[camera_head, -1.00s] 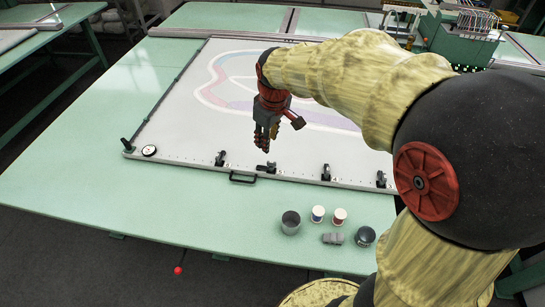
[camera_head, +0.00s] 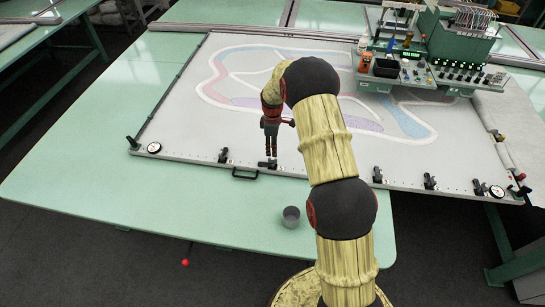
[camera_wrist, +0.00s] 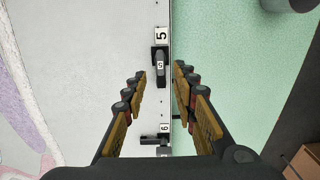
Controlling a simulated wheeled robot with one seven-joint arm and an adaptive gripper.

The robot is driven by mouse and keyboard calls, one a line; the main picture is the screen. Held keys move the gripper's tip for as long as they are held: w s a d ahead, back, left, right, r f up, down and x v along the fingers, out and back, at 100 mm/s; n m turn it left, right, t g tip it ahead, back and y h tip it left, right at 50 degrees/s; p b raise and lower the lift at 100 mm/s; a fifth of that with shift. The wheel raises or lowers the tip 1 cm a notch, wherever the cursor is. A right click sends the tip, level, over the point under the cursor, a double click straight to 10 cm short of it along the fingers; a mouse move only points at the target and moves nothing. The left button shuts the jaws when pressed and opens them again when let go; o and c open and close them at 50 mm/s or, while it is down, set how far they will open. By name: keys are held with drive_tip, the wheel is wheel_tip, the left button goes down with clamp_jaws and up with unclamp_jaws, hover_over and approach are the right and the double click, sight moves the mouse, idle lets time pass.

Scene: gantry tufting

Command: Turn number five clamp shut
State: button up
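The number five clamp (camera_wrist: 160,66) is a small black clamp on the frame's front edge, beside a white "5" label (camera_wrist: 161,34). Its handle lies along the edge, unlike the neighbouring clamp's. In the head view the clamp (camera_head: 268,164) sits low, just below my gripper (camera_head: 270,151). In the wrist view my gripper (camera_wrist: 161,70) is open and empty, one finger on each side of the clamp. The exact height of the fingertips above it is hard to tell.
The number six clamp (camera_wrist: 155,139) is close by, its handle pointing across the frame. Other clamps (camera_head: 429,182) line the edge to the right. A grey pot (camera_head: 291,216) stands on the green table (camera_head: 150,205). A black frame handle (camera_head: 245,175) is just in front.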

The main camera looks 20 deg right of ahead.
hover_over(267, 162)
drive_tip(key=s+d, duration=0.2)
wheel_tip(267, 162, down, 7)
drive_tip(key=shift+s+a, duration=0.1)
drive_tip(key=shift+c, duration=0.7)
clamp_jaws()
